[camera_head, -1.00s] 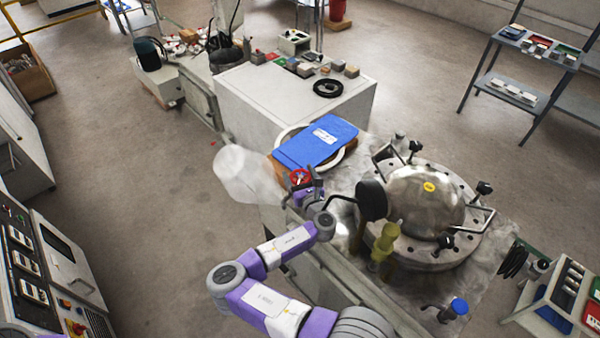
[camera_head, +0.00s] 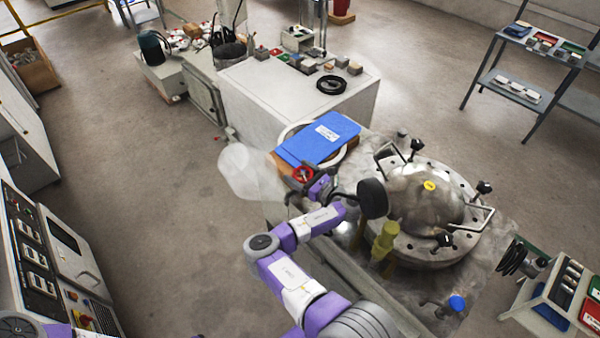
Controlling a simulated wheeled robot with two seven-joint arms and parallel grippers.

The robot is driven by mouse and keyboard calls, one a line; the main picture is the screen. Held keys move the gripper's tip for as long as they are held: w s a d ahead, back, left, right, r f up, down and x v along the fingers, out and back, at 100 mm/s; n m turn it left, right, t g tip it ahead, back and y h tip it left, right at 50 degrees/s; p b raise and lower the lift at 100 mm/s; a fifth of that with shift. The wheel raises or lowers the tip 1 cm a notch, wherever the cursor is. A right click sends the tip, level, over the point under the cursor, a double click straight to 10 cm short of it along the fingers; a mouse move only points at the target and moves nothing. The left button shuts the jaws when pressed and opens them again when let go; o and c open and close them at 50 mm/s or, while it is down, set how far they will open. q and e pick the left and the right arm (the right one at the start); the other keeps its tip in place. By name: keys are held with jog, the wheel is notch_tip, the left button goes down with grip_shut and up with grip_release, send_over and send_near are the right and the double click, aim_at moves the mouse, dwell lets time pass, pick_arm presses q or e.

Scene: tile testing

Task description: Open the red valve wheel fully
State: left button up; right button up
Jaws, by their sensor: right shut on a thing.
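The red valve wheel (camera_head: 303,173) is a small red ring at the near side of the bench, just in front of the blue folder. My right arm reaches up to it from the bottom of the view. My right gripper (camera_head: 308,181) is at the wheel's near right edge and shut on it. The fingertips are small and partly hidden by the wrist, so the exact grip on the rim is hard to see. How far the wheel is turned cannot be told. My left gripper is out of view.
A blue folder (camera_head: 319,138) lies just behind the wheel. A black round-headed part (camera_head: 372,197) and a metal dome (camera_head: 425,198) stand close to the right. A yellow-green fitting (camera_head: 385,240) stands nearer. A translucent bag-like shape (camera_head: 248,172) hangs left. Open floor lies left.

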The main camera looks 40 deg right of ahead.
aim_at(300, 171)
jog(key=shift+f, duration=0.1)
jog(key=o, duration=0.9)
notch_tip(300, 171, up, 10)
jog(key=shift+r+p, duration=0.1)
jog(key=shift+p, duration=1.1)
